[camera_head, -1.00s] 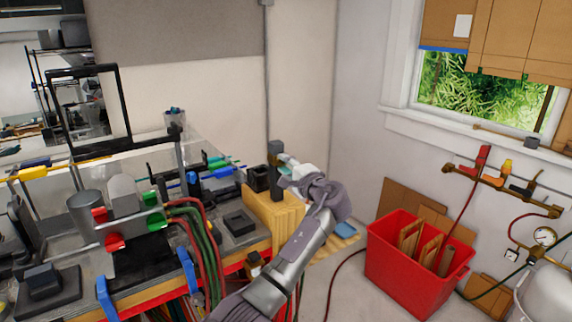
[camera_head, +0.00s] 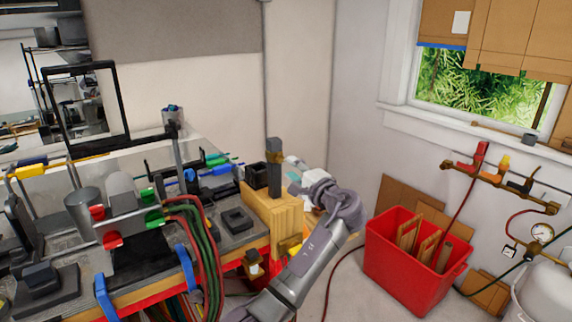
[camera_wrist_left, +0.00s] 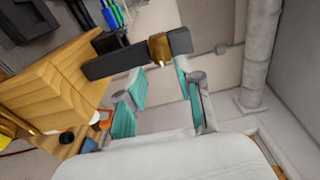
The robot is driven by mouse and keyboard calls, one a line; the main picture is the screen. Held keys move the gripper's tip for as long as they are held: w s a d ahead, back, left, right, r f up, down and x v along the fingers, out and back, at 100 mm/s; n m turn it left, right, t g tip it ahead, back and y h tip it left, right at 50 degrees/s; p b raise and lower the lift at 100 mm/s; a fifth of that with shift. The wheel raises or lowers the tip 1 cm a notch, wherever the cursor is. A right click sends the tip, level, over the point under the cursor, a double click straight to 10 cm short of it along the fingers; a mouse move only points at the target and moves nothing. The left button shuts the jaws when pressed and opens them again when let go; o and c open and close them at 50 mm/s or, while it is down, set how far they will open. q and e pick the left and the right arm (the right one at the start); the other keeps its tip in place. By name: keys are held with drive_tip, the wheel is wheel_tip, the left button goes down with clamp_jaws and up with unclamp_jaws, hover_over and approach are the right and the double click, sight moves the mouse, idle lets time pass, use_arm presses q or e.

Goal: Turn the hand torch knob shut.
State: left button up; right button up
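A dark upright post with a brass-coloured collar (camera_head: 273,158) stands at the wooden block (camera_head: 272,215) on the bench corner. I cannot tell for sure that it is the hand torch. In the left wrist view the dark bar (camera_wrist_left: 115,62) and its brass collar (camera_wrist_left: 160,50) lie just beyond my fingers. My left gripper (camera_wrist_left: 158,88) is open, its teal pads apart with nothing between them. In the head view the left gripper (camera_head: 294,174) is just right of the post, partly hidden behind my wrist. My right gripper is not in view.
Red and green hoses (camera_head: 205,245) hang over the bench front. A black holder (camera_head: 238,220) sits left of the wooden block. A red bin (camera_head: 400,265) stands on the floor to the right, with a gauge (camera_head: 542,234) and pipe beyond it. The wall right of the block is clear.

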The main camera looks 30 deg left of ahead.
use_arm(q)
drive_tip(key=v, duration=0.7)
